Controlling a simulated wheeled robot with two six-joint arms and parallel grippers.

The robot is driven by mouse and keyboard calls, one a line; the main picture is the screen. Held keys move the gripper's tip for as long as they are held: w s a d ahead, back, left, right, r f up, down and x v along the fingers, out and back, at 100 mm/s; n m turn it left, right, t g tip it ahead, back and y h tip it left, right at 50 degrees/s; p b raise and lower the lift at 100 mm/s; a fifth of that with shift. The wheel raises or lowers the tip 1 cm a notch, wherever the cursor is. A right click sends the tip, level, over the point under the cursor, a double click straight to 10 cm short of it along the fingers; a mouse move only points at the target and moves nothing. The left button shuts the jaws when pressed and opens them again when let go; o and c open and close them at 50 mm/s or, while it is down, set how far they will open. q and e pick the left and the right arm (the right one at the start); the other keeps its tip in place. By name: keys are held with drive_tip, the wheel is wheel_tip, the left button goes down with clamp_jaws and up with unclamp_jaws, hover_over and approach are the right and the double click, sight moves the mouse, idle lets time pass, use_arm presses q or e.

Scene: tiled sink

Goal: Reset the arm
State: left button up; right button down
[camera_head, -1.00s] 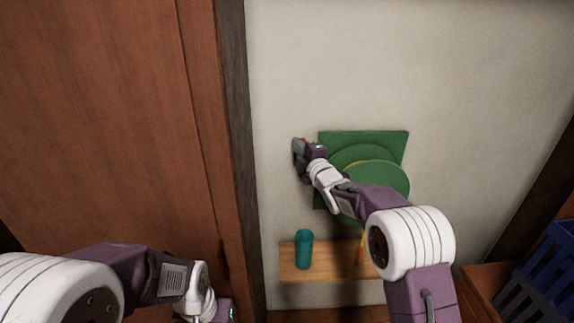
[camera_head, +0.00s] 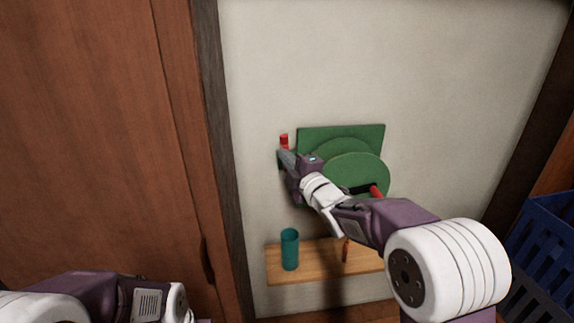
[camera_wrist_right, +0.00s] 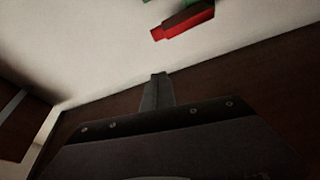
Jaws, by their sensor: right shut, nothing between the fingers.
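My right gripper (camera_head: 284,160) is shut and empty, with its arm reaching in from the lower right toward the pale wall. It is in front of the wall, left of the green round and square pieces (camera_head: 362,172). In the right wrist view the shut fingers (camera_wrist_right: 157,80) point up toward a red piece (camera_wrist_right: 180,42) beside something green, with a gap between them. My left arm shows at the lower left of the head view, but its gripper is out of frame.
A teal cup (camera_head: 290,249) stands on a wooden shelf (camera_head: 315,272) below the gripper. A small red object (camera_head: 284,140) is just above the gripper. A blue crate (camera_head: 540,235) is at the right. A wooden door (camera_head: 90,130) fills the left. The upper wall is clear.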

drive_tip(key=s+d+r+m+h+p, duration=0.1)
drive_tip(key=s+d+r+h+p, duration=0.1)
drive_tip(key=s+d+r+p, duration=0.15)
drive_tip(key=s+d+f+m+g+h+p, duration=0.2)
drive_tip(key=s+d+f+m+g+h, duration=0.4)
drive_tip(key=f, duration=0.6)
use_arm(q)
drive_tip(key=r, duration=0.5)
drive_tip(key=shift+s+a+r, duration=0.15)
drive_tip(key=shift+s+r, duration=0.05)
drive_tip(key=shift+s, duration=0.05)
use_arm(e)
drive_tip(key=s+d+f+m+g, duration=0.1)
drive_tip(key=s+f+m+g, duration=0.2)
drive_tip(key=s, duration=0.5)
drive_tip(key=s+d+f+m+g, duration=0.1)
drive_tip(key=s+f+m+g, duration=0.2)
drive_tip(key=s+f+m, duration=0.3)
drive_tip(key=s+d+f+m+g+y, duration=0.1)
drive_tip(key=s+d+f+m+g, duration=0.1)
drive_tip(key=s+f+m+g, duration=0.2)
drive_tip(key=s+f+m, duration=0.1)
drive_tip(key=s+f, duration=0.2)
drive_tip(key=s, duration=0.3)
drive_tip(key=shift+s, duration=0.35)
